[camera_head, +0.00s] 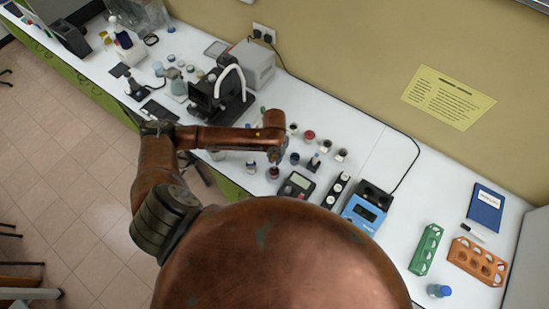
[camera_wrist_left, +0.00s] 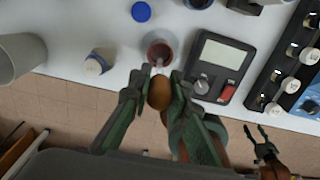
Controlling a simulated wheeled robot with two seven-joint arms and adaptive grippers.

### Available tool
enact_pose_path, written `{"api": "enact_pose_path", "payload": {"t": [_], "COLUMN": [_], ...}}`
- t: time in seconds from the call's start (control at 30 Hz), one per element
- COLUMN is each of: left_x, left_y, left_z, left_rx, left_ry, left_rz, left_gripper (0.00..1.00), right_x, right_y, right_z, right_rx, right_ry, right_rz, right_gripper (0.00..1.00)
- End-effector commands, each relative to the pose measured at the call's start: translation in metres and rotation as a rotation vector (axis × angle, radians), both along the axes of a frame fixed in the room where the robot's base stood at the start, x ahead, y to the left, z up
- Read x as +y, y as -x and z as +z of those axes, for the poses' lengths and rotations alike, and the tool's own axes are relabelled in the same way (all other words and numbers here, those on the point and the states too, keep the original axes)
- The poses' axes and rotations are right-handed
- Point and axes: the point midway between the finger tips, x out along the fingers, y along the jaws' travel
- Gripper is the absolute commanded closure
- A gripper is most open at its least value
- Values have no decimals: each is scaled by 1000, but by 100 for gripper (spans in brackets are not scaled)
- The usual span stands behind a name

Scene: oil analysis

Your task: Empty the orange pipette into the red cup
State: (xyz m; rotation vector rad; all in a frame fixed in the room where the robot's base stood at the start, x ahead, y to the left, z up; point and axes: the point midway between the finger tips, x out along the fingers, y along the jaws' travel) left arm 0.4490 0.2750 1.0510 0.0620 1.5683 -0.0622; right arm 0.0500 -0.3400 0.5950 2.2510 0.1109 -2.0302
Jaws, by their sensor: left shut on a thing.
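My left gripper (camera_wrist_left: 158,90) is shut on the orange pipette (camera_wrist_left: 159,93), whose rounded orange bulb shows between the fingertips. The red cup (camera_wrist_left: 152,40) is just beyond the fingertips in the left wrist view. The pipette's thin pale end points to the cup's opening; I cannot tell how deep it reaches. In the head view the left gripper (camera_head: 274,155) points down over the red cup (camera_head: 273,174) near the table's front edge, and the pipette is hidden. My right gripper (camera_wrist_left: 262,145) hangs low at the lower right of the left wrist view, its fingers apart and empty.
A grey meter (camera_head: 297,186) lies right of the cup, with a blue device (camera_head: 367,204) farther right. Several small jars stand behind. The microscope (camera_head: 222,95) is farther back left.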

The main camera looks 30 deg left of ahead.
Motion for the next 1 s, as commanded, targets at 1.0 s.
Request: {"api": "enact_pose_path", "payload": {"t": [1.0], "left_x": [0], "left_y": [0], "left_z": [30], "left_rx": [0], "left_ry": [0], "left_rz": [0], "left_gripper": [95], "right_x": [0], "right_y": [0], "right_z": [11], "right_rx": [-1], "right_ry": [0], "right_rz": [0], "right_gripper": [46]}}
